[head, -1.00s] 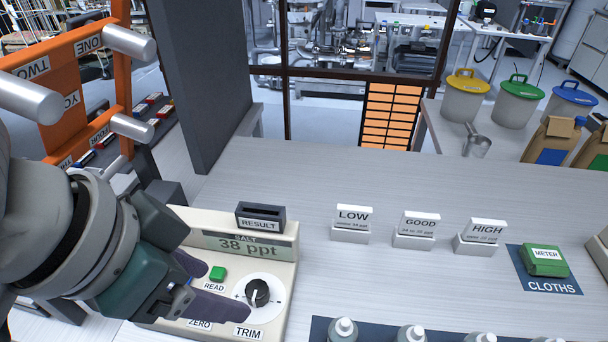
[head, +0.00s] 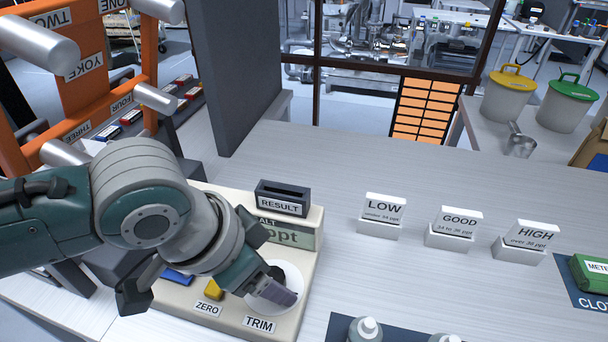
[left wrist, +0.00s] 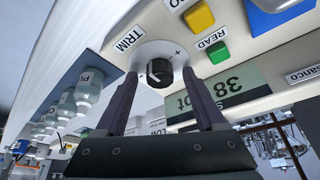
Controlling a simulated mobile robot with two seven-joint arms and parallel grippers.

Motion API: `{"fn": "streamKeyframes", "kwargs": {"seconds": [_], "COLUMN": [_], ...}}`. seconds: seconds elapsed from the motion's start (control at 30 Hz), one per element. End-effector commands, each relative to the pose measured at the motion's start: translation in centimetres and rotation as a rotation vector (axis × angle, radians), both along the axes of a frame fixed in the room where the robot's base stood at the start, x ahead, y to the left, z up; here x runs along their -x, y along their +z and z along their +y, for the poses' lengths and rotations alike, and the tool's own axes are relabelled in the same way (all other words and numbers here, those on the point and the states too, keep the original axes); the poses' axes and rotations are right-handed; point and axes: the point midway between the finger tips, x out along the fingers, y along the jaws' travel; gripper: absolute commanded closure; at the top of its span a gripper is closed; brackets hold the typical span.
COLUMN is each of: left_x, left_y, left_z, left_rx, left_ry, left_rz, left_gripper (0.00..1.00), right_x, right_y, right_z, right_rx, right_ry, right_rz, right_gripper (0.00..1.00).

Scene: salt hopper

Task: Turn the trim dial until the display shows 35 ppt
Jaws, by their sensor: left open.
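The trim dial, a black knob (left wrist: 159,71) on a white round plate, sits on the cream meter (head: 305,265) above the word TRIM. My left gripper (head: 280,287) is over the dial and hides its knob in the head view. In the left wrist view, its two open fingers (left wrist: 161,78) stand on either side of the knob, with gaps visible. The display (left wrist: 229,86) shows 38 with part of "ppt"; in the head view my arm covers the number and only "ppt" (head: 286,237) shows. My right gripper is not in view.
The green READ button (left wrist: 217,52) and yellow ZERO button (head: 214,289) are close to the dial. A RESULT holder (head: 282,198) stands behind the display. LOW (head: 383,214), GOOD (head: 458,228) and HIGH (head: 527,240) cards stand on the right. Bottles (head: 366,330) stand at the front. The mid-table is clear.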

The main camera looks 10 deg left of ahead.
Motion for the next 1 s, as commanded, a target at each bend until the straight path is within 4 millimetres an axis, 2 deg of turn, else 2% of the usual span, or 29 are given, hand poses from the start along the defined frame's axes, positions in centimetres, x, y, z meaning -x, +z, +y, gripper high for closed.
{"fn": "streamKeyframes", "kwargs": {"seconds": [0.23, 0.83, 1.0], "left_x": [0.00, 0.03, 0.03], "left_y": [-0.01, 0.00, 0.00], "left_z": [-0.04, -0.03, -0.03], "left_rx": [0.001, 0.001, 0.001], "left_ry": [0.000, 0.000, 0.000], "left_rz": [0.001, 0.001, 0.001], "left_gripper": [0.31, 0.98, 1.00], "right_x": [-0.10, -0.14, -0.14], "right_y": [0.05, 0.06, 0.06], "right_z": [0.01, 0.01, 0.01], "right_rx": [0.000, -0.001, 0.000], "right_ry": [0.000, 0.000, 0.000], "right_rz": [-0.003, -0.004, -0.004], "right_gripper": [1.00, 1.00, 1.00]}}
